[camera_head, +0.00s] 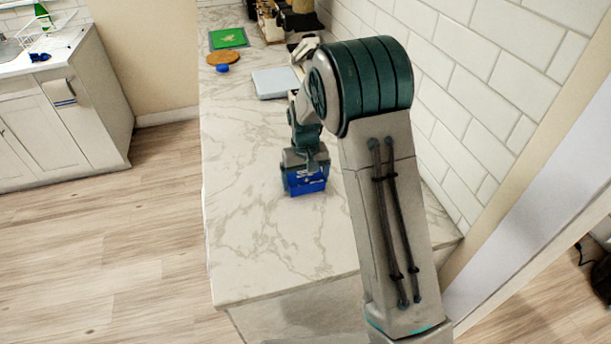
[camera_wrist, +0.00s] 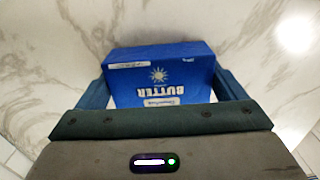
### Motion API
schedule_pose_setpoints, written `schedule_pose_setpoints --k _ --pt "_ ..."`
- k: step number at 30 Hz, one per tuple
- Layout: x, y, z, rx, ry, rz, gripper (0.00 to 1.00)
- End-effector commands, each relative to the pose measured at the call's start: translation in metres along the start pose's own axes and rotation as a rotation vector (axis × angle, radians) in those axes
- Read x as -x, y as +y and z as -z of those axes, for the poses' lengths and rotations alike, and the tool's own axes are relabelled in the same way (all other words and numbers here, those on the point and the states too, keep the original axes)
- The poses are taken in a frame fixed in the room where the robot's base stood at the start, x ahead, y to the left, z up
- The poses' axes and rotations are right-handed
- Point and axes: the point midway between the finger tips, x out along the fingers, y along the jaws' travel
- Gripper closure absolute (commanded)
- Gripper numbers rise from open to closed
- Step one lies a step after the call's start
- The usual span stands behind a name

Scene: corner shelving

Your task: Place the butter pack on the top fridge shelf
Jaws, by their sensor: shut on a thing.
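The butter pack (camera_head: 306,184) is a blue box at the middle of the marble counter in the head view. In the wrist view, the butter pack (camera_wrist: 165,72) shows its sun mark and the word BUTTER upside down. My gripper (camera_head: 304,172) is over it, pointing down. In the wrist view, the two fingers of my gripper (camera_wrist: 172,98) are shut on the left and right sides of the pack. I cannot tell whether the pack touches the counter. No fridge or fridge shelf shows in either view.
The marble counter (camera_head: 255,220) is clear around the pack. Farther back are a pale board (camera_head: 274,84), a round wooden board (camera_head: 222,58), a blue round thing (camera_head: 222,68) and a green mat (camera_head: 229,38). A tiled wall (camera_head: 500,90) stands close on the right.

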Motion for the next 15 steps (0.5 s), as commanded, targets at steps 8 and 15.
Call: schedule_pose_setpoints --k 8,15 --pt "-0.0024 0.0001 0.0002 0.0 0.001 0.0 0.39" --pt "-0.003 0.0001 -0.0001 0.0 0.0 0.0 0.0"
